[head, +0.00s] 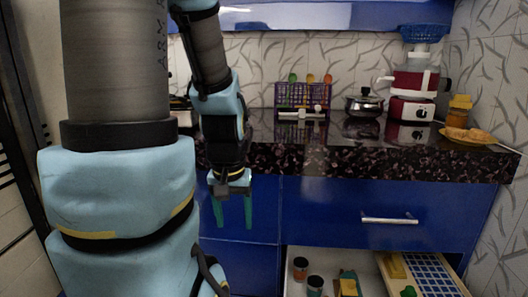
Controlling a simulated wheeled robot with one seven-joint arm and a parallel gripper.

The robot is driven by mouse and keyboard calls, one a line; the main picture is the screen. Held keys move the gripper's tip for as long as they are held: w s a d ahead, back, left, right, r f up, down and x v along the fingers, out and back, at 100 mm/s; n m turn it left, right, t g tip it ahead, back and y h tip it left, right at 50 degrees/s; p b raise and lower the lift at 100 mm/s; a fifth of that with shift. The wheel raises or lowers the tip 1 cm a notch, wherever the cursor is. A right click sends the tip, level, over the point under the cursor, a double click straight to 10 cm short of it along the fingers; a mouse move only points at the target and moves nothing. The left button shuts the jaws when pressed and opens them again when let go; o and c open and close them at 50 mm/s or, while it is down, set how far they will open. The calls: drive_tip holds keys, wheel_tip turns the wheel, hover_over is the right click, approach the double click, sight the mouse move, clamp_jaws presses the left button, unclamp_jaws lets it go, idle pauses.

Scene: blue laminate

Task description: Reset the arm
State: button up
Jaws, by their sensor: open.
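My gripper (232,208) hangs pointing down in front of the blue cabinet, left of centre in the head view. Its two teal fingers are apart, with nothing between them. My blue and grey arm fills the left side of the view and hides part of the counter and cabinet behind it.
The dark speckled counter (348,155) holds a purple rack (303,97), a lidded pot (365,102), a red and white appliance (411,88), a jar (459,110) and a yellow plate (467,136). Below, an open drawer (373,274) at lower right holds cans and other items.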

wheel_tip(320, 180, up, 15)
drive_tip(key=p, duration=1.2)
